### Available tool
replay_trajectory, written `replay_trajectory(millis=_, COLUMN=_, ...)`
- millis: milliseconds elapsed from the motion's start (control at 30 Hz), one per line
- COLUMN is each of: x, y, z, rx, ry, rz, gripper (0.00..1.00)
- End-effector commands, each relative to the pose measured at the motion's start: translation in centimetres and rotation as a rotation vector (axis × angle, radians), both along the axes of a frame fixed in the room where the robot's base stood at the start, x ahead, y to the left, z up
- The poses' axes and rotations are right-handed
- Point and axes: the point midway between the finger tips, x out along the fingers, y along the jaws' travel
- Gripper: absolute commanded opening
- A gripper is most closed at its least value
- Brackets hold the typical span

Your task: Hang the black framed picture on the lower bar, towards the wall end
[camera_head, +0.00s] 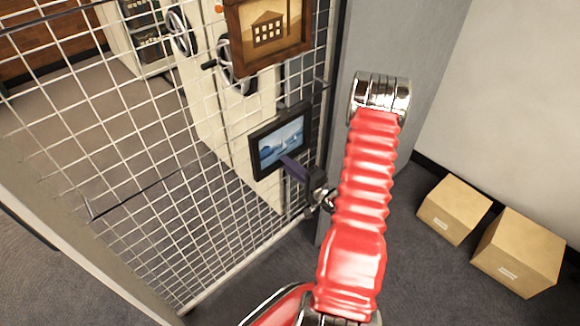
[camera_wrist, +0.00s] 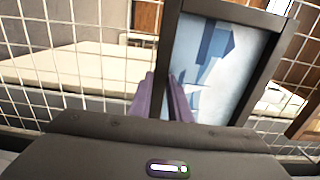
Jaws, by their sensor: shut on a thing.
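The black framed picture (camera_head: 279,140) shows a blue scene with sailboats. It is upright, close in front of the wire mesh screen, near the screen's right end by the grey wall. My gripper (camera_head: 290,166) is shut on its lower frame edge, with purple fingers. In the wrist view, the picture (camera_wrist: 215,70) fills the right of centre, and the fingers (camera_wrist: 166,95) close on its frame edge. A thin dark bar (camera_head: 150,190) crosses the lower mesh, left of the picture. I cannot tell whether the picture touches this bar; its back is hidden.
A brown framed picture (camera_head: 268,30) of a building hangs above the black one on the mesh (camera_head: 140,130). A grey wall (camera_head: 375,60) stands right of the mesh. Two cardboard boxes (camera_head: 454,208) (camera_head: 518,252) sit on the floor at right. White shelving with handwheels (camera_head: 180,30) stands behind the mesh.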

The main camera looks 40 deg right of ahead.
Motion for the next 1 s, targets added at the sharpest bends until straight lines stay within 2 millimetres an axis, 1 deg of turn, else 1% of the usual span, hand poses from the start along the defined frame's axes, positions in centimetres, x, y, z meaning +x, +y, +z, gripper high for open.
replay_trajectory(millis=1000, x=2.2, y=-0.1, z=0.5, rx=-0.006, ry=-0.012, rz=0.001, gripper=0.00)
